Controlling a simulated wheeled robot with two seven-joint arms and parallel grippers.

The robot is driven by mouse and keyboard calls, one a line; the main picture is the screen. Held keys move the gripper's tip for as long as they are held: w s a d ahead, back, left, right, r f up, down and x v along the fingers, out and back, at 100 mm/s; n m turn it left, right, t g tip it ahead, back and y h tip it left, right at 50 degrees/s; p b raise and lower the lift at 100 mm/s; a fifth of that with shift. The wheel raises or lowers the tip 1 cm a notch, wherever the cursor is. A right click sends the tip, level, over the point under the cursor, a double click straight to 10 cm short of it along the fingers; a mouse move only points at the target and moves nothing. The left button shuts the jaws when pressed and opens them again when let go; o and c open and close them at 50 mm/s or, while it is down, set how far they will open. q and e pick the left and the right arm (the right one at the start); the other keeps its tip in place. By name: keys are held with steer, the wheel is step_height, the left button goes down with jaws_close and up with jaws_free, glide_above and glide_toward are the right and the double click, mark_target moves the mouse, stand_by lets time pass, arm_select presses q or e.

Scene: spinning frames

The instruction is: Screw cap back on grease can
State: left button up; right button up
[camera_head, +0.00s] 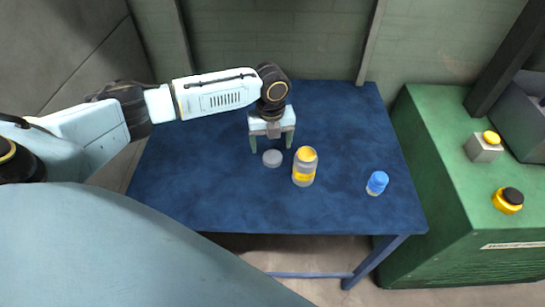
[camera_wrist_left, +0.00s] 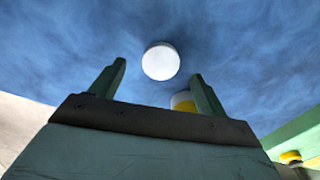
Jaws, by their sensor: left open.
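The grey-white round cap (camera_head: 272,158) lies flat on the blue table, just left of the grease can. The grease can (camera_head: 304,168) stands upright, a clear-grey body with a yellow label and yellow at its open-looking top. My left gripper (camera_head: 271,146) is open and empty above the table, its two fingers pointing down close to the cap. In the left wrist view the cap (camera_wrist_left: 161,62) shows beyond and between the fingertips (camera_wrist_left: 160,70), apart from them. The can (camera_wrist_left: 183,101) is partly hidden behind the right finger there. My right gripper is not in view.
A small blue-capped bottle (camera_head: 377,183) stands at the right of the blue table (camera_head: 190,170). A green cabinet (camera_head: 450,200) with a yellow button box (camera_head: 484,147) and a yellow-and-black knob (camera_head: 508,200) is to the right. The table's left side is clear.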

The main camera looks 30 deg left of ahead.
mark_target(272, 155)
arm_select(q)
step_height(272, 155, down, 4)
steer(key=shift+d+f+b, duration=0.15)
steer(key=shift+b, duration=0.15)
steer(key=c, duration=1.1)
steer(key=shift+o, duration=0.2)
step_height(272, 155, up, 10)
steer(key=p, duration=0.1)
